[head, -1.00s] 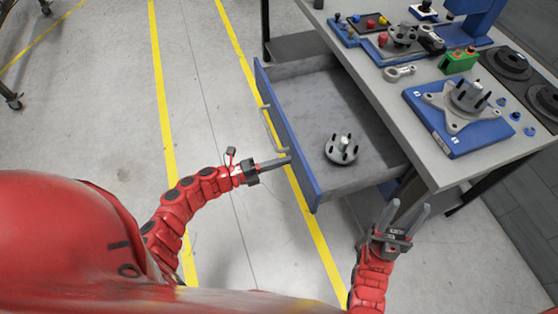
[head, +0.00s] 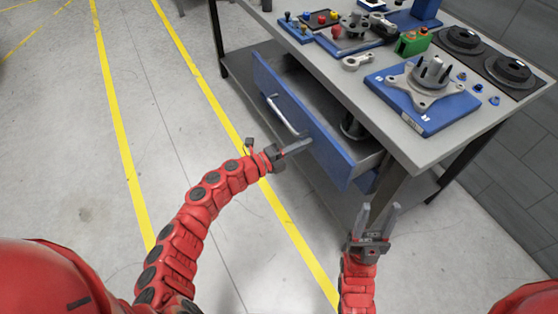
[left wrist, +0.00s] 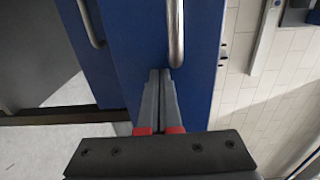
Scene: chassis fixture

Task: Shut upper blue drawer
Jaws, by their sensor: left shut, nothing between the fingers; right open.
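The upper blue drawer (head: 300,118) is partly open under the workbench, with a silver bar handle (head: 282,115) on its blue front. Inside it stands a grey hub part (head: 352,128), partly hidden by the front and the tabletop. My left gripper (head: 308,143) is shut and empty, its fingertips at the drawer front, to the right of and below the handle. In the left wrist view the shut fingers (left wrist: 158,75) point at the blue front (left wrist: 205,70) beside the handle (left wrist: 175,35); contact is hard to confirm. My right gripper (head: 378,212) is open and empty, below the bench corner.
The workbench top (head: 370,82) holds a blue fixture plate (head: 425,105) with a flanged hub, a green block (head: 412,42) and black round parts (head: 508,70). A bench leg (head: 460,155) stands at the right. The floor to the left is clear.

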